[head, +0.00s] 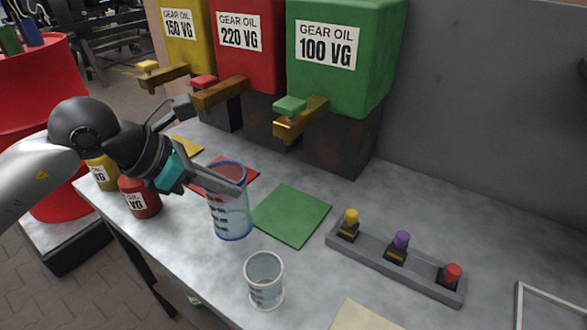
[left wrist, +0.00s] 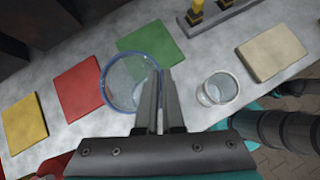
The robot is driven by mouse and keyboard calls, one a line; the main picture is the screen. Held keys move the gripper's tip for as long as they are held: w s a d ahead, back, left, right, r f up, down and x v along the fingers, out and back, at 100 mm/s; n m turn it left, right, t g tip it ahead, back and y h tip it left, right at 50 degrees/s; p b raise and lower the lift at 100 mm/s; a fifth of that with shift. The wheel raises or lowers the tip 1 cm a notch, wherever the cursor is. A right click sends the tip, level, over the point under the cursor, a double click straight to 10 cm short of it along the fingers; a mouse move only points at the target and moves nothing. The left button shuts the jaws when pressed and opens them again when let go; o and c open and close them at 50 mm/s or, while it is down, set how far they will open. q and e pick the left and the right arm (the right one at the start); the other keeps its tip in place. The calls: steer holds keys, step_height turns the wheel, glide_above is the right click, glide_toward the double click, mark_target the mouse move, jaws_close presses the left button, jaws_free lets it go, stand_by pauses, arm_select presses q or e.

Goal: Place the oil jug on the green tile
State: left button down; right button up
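The oil jug (head: 229,217) is clear with a blue rim and dark marks. It is upright in front of the gap between the red and green tiles; whether its base touches the table I cannot tell. It also shows in the left wrist view (left wrist: 122,82). My left gripper (head: 238,182) has its fingers close together at the jug's rim, with the jug's wall between them (left wrist: 160,88). The green tile (head: 291,215) lies flat and bare just right of the jug, and also shows in the left wrist view (left wrist: 155,48). My right gripper is not in view.
A smaller clear beaker (head: 264,281) stands in front of the green tile. A grey rack (head: 372,259) with coloured knobs lies to the right. Gear oil tanks with taps (head: 340,85) stand behind. Yellow and red bottles (head: 139,200) stand at left. A beige tile (head: 368,318) lies in front.

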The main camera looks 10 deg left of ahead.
arm_select(q)
steer(key=w+d+f, duration=0.3)
steer(key=w+d, duration=0.6)
steer(key=shift+w+d+f+p, duration=0.2)
steer(key=shift+p, duration=0.1)
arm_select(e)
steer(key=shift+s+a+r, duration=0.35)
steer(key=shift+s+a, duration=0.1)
arm_select(q)
steer(key=shift+f, duration=0.15)
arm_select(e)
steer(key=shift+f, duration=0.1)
arm_select(q)
steer(key=c, duration=1.5)
jaws_free()
steer(key=o, duration=0.5)
steer(key=shift+c, duration=0.2)
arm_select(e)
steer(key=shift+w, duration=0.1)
